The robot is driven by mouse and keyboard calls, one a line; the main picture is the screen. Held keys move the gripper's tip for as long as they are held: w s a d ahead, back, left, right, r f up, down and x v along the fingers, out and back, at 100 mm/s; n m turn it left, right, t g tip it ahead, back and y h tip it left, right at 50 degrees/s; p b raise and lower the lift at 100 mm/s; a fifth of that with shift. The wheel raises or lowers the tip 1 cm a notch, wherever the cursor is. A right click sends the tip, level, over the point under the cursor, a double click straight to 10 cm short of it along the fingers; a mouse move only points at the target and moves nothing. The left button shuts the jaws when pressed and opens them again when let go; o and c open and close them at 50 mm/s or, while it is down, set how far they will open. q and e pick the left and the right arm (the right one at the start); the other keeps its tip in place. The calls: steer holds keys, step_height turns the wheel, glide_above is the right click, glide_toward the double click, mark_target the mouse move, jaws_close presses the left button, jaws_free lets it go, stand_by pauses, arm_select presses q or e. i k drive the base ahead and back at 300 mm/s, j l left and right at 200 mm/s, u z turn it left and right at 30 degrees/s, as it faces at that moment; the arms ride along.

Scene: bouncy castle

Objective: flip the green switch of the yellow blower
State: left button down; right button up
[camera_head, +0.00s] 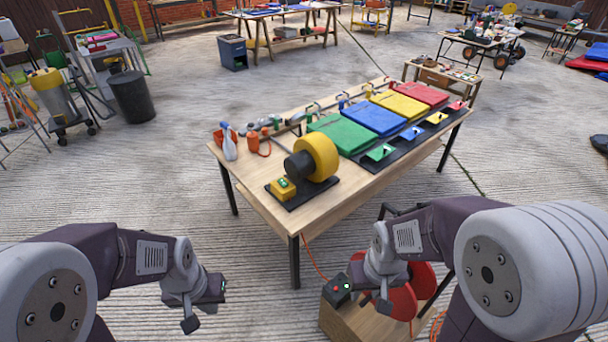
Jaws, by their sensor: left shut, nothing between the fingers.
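The yellow blower (321,155) stands on a black base at the near left end of the wooden table. Its yellow switch box (277,192) sits on the same base, left of the drum, with the green switch (283,183) on top. My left gripper (191,323) is shut and empty, low over the floor to the left of the table and apart from the blower. My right gripper (384,304) is low in front of the table, by a red reel-like thing; its fingers are too small and dark to tell their state.
Green (341,133), blue (374,118), yellow and red folded pads lie on the table (257,186), right of the blower. A spray bottle (229,142) stands left of it. A wooden box (352,323) with a red-and-green-lit black box (337,290) is near my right gripper.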

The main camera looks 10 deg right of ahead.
mark_target(283, 184)
steer(key=i+j+z, duration=0.5)
steer(key=z, duration=0.15)
steer(key=i+j+z, duration=0.2)
steer(key=j+z, duration=0.15)
steer(key=i+j+z, duration=0.15)
steer(key=j+z, duration=0.15)
steer(key=i+j+z, duration=0.1)
steer(key=j+z, duration=0.25)
steer(key=j, duration=0.2)
steer(key=j+z, duration=0.65)
steer(key=j, duration=0.25)
